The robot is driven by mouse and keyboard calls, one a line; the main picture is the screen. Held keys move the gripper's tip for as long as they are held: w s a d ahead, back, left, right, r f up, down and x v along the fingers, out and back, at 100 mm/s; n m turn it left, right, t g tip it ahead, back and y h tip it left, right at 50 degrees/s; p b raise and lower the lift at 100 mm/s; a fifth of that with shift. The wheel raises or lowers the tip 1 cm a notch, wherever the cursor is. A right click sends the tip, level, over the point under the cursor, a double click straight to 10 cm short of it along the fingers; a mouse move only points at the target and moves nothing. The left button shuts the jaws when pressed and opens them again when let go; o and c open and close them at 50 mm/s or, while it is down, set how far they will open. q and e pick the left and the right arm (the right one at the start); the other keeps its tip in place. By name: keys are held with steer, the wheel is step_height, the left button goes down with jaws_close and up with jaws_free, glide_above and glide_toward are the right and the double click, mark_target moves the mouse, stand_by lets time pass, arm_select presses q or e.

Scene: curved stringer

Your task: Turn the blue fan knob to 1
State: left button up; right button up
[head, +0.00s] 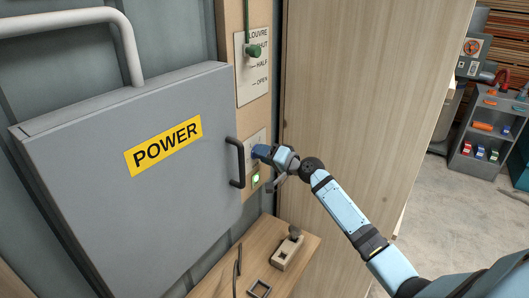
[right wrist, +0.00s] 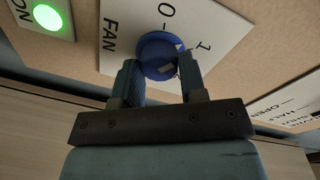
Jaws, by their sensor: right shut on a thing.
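The blue fan knob (right wrist: 155,48) sits on a white plate (right wrist: 108,45) marked FAN, 0 and 1. My right gripper (right wrist: 160,72) is shut on the knob, with one finger on each side of it. Pale marks show on the knob's face, on the side toward the 0 and 1 ticks. I cannot tell exactly which tick its pointer meets. My left gripper is not in view.
A grey POWER cabinet door (head: 185,190) with a black handle (head: 236,163) stands close left of the knob. A lit green button (head: 256,178) is below. A green louvre lever (head: 253,50) is above. A wooden panel (head: 350,80) rises at right, and a bench (head: 303,252) lies below.

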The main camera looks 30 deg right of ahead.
steer(key=shift+m+p, duration=0.75)
steer(key=shift+m, duration=1.35)
steer(key=o, duration=0.9)
steer(key=b+v, duration=0.3)
steer(key=v, duration=1.1)
steer(key=shift+w+d+r, duration=0.1)
